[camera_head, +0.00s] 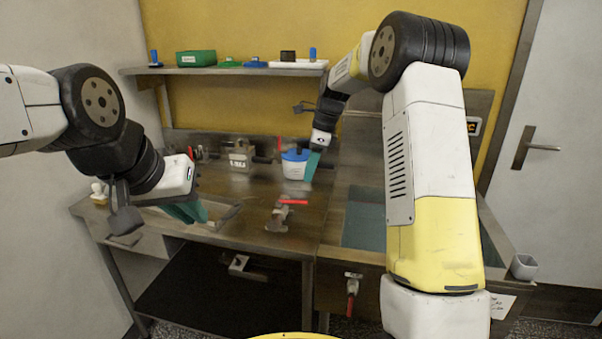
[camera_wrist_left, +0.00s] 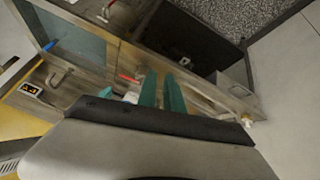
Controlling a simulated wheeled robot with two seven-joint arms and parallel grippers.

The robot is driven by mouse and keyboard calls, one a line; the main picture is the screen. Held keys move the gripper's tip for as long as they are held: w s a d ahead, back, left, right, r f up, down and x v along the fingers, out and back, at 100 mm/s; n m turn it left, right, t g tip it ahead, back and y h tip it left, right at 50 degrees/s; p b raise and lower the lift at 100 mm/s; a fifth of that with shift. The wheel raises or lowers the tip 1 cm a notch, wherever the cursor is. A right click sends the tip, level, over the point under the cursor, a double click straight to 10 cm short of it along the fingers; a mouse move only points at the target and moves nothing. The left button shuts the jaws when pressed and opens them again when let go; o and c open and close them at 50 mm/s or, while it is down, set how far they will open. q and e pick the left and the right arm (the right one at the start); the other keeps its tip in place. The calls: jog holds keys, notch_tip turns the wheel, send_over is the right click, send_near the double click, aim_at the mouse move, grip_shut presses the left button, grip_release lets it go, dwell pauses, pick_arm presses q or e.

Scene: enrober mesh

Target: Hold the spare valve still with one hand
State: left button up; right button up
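The spare valve (camera_head: 278,218), a dull metal body with a red lever, lies on the metal worktop near its front edge, left of the sink. My left gripper (camera_head: 188,211) is over the worktop's left part, to the left of the valve and apart from it. In the left wrist view its two teal fingers (camera_wrist_left: 161,92) stand apart with nothing seen between them. My right gripper (camera_head: 311,165) is at the back, beside a white tub with a blue lid (camera_head: 296,165). Its fingers overlap in view, so its opening and any contact with the tub are unclear.
A metal vise-like block (camera_head: 238,157) stands at the back of the worktop (camera_head: 245,190). A sink (camera_head: 362,222) is on the right. A wall shelf (camera_head: 225,71) holds a green bin (camera_head: 196,58) and small items. Another red-handled valve (camera_head: 352,285) hangs below the sink.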

pick_arm(q)
jog(key=o, duration=0.3)
jog(key=shift+w, duration=0.25)
jog(key=o, duration=0.7)
jog(key=w, duration=0.5)
jog(key=shift+w+d, duration=0.3)
jog(key=shift+d, duration=0.1)
jog(key=shift+o, duration=0.2)
jog(key=m+g+y, duration=0.1)
jog(key=m+g, duration=0.1)
jog(key=m, duration=0.1)
send_over(278, 209)
jog(key=s, duration=0.3)
jog(key=f, duration=1.7)
jog(key=shift+w+a+f, duration=0.2)
jog(key=shift+w+a, duration=0.05)
jog(key=shift+a, duration=0.1)
jog(key=x, duration=0.8)
jog(key=shift+w, duration=0.1)
